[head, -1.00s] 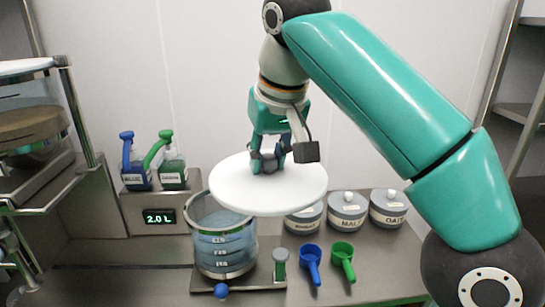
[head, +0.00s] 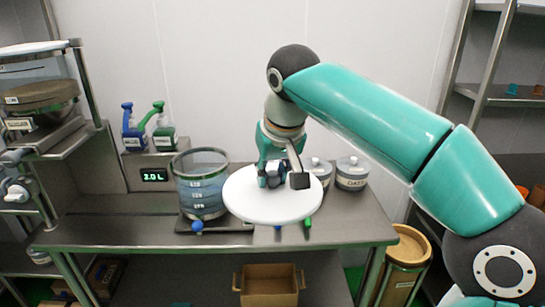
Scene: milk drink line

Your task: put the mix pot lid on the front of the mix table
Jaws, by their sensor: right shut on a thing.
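The mix pot lid (head: 262,207) is a round white disc, held roughly level above the right part of the mix table (head: 345,232). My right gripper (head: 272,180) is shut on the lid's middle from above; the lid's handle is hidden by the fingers. The mix pot (head: 201,190) stands open on the table to the left of the lid, with bluish contents showing through its marked clear wall. The lid hides part of the canisters and most of the scoops behind it. My left gripper is not in view.
A blue bottle (head: 133,140) and a green bottle (head: 165,138) stand behind the pot, near a display (head: 155,175) reading 2.0 L. An OATS canister (head: 351,175) stands at the back right. A wooden box (head: 270,285) is below. The table's front right is bare.

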